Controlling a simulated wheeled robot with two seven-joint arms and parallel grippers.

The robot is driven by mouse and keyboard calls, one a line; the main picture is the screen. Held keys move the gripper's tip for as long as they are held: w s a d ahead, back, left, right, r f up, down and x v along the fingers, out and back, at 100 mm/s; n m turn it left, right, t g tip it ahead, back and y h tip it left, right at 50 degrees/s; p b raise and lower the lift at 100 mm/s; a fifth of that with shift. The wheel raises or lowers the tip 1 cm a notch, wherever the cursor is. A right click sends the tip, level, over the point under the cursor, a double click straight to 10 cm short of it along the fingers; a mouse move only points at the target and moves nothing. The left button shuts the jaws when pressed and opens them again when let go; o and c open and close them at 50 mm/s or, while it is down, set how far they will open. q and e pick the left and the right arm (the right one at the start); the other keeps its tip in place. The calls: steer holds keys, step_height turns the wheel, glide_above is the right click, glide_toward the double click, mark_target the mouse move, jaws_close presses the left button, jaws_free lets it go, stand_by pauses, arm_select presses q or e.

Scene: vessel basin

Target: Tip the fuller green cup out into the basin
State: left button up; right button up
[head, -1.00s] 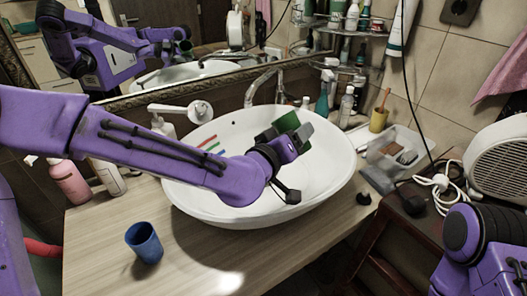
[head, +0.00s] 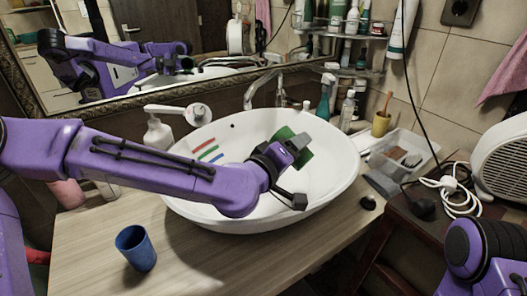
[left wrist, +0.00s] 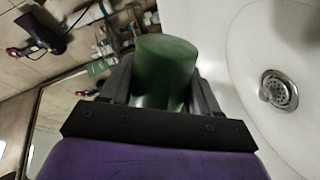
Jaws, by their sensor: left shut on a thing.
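My left gripper (head: 292,152) is shut on a green cup (head: 306,157) and holds it over the right part of the white basin (head: 240,130). The cup looks tilted, and the gripper hides much of it in the head view. In the left wrist view the green cup (left wrist: 165,70) sits between the two dark fingers, with the basin's drain (left wrist: 278,90) to its right. I cannot see the cup's mouth or contents. My right gripper is out of view; only part of that arm shows at the lower right.
A blue cup (head: 136,248) stands on the wooden counter (head: 205,260) at the front left. Red, green and blue strips (head: 208,151) show inside the basin. A faucet (head: 265,85), a soap dispenser (head: 160,130) and a clear plastic box (head: 405,150) stand around it.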

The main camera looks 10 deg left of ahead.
arm_select(q)
steer(key=shift+a+f+n+b, duration=0.1)
steer(key=shift+f+n+b, duration=0.2)
steer(key=shift+n+b, duration=0.25)
steer(key=shift+w+a+r+n, duration=0.25)
steer(key=shift+a+n, duration=0.15)
steer(key=shift+n, duration=0.15)
steer(key=shift+w+a+r+n+g+h+p, duration=0.2)
steer(key=shift+a+n+g+h+p, duration=0.1)
steer(key=shift+a+p, duration=0.05)
steer(key=shift+w+a+r+n+h+p, duration=0.1)
steer(key=shift+a+r+n+h+p, duration=0.15)
steer(key=shift+n, duration=0.3)
steer(key=shift+w+a+r+n+h+p, duration=0.15)
steer(key=shift+r+n, duration=0.15)
steer(key=shift+n, duration=0.25)
stand_by(0.7)
